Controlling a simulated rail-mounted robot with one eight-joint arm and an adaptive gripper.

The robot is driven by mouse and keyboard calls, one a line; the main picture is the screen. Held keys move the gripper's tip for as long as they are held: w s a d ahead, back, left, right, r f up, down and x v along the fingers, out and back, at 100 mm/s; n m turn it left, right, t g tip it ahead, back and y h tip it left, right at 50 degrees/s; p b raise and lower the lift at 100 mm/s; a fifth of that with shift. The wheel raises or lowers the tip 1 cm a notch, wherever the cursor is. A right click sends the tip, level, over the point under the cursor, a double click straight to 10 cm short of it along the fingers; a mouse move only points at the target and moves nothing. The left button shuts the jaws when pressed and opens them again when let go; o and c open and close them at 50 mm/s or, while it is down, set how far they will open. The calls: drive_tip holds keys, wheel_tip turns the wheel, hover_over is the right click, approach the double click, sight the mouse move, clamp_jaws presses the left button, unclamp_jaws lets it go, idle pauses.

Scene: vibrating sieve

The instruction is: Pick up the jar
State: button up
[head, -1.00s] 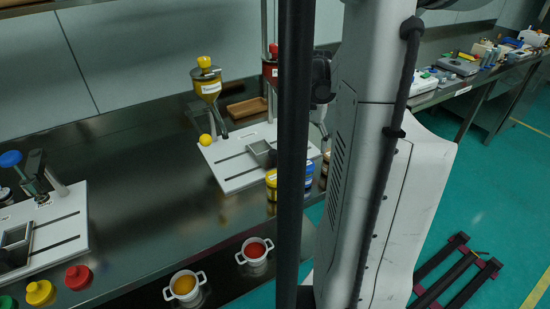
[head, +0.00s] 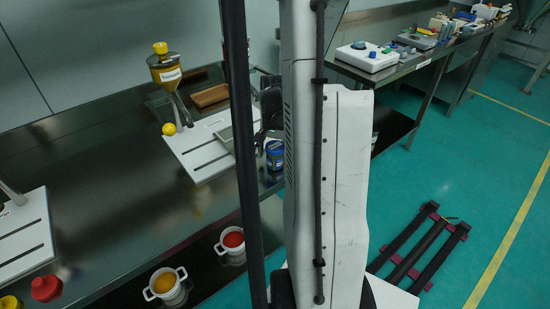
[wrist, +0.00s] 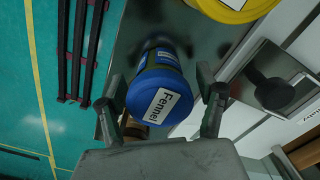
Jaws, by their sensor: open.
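A jar with a blue lid labelled "Fennel" (wrist: 162,98) lies between the two spread fingers of my gripper (wrist: 160,78) in the wrist view. The fingers are open, with a visible gap on each side of the lid. In the head view a blue jar (head: 274,156) stands near the table's front edge, just below my dark gripper (head: 271,103). My arm partly hides the gripper and the area around the jar there.
A round thing with a yellow rim (wrist: 240,10) is close by in the wrist view. A white stand base (head: 198,150), a yellow funnel (head: 168,72) and a brown tray (head: 210,96) are left of the jar. White pots with orange (head: 167,286) and red contents (head: 232,243) stand in front.

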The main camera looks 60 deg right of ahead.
drive_tip(key=shift+f, duration=0.7)
drive_tip(key=shift+c, duration=0.5)
drive_tip(key=c, duration=1.2)
drive_tip(key=shift+r, duration=0.1)
